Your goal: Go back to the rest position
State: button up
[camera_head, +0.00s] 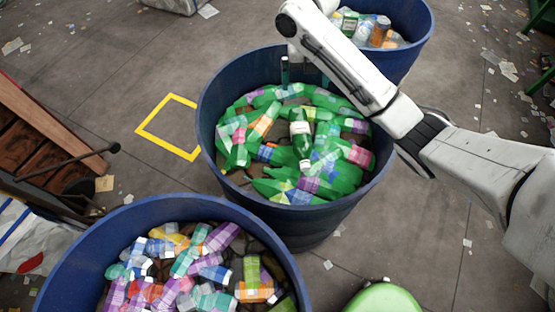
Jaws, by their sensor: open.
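My gripper (305,75) is over the far part of the middle blue bin (207,110), with its fingers pointing down. The fingers stand apart and I see nothing between them. The middle bin holds many green bottles with coloured labels. A dark green bottle with a white label (301,140) lies on top of the heap, below and apart from the fingers. My white arm reaches in from the right, across the bin's right rim, and hides part of that rim.
A blue bin (70,262) at the lower left holds mixed coloured bottles. Another blue bin (424,28) at the top right holds clear and brown ones. A yellow square (151,117) marks the floor. A brown structure (38,125) stands left. Litter dots the floor.

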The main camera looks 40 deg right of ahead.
jog(key=shift+r+p, duration=0.35)
jog(key=shift+r, duration=1.3)
jog(key=shift+f, duration=0.1)
